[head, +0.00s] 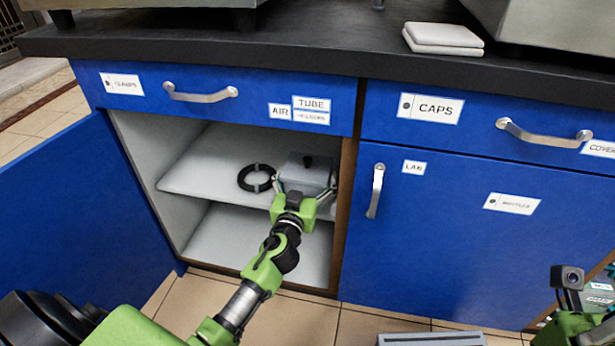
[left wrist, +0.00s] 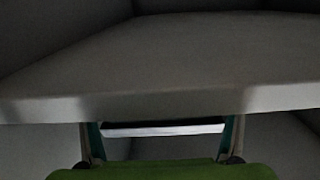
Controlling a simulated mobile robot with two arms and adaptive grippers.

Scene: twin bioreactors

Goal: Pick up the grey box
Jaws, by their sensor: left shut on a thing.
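The grey box (head: 309,172), with a small black knob on its top, is on the upper shelf of the open cabinet, near the right wall. My left gripper (head: 304,189) reaches into the cabinet and is shut on the box, one finger at each side of its near end. In the left wrist view the fingers of the left gripper (left wrist: 162,135) stand on both sides of a pale strip, below a wide grey surface; I cannot tell the box's outline there. My right gripper's green body (head: 575,325) shows at the lower right; its fingers are hidden.
A black ring (head: 256,178) lies on the upper shelf (head: 205,165), left of the box. The blue door (head: 75,220) stands open at left. The cabinet's right wall (head: 346,200) is close to the box. Drawers and a dark counter (head: 300,45) are above.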

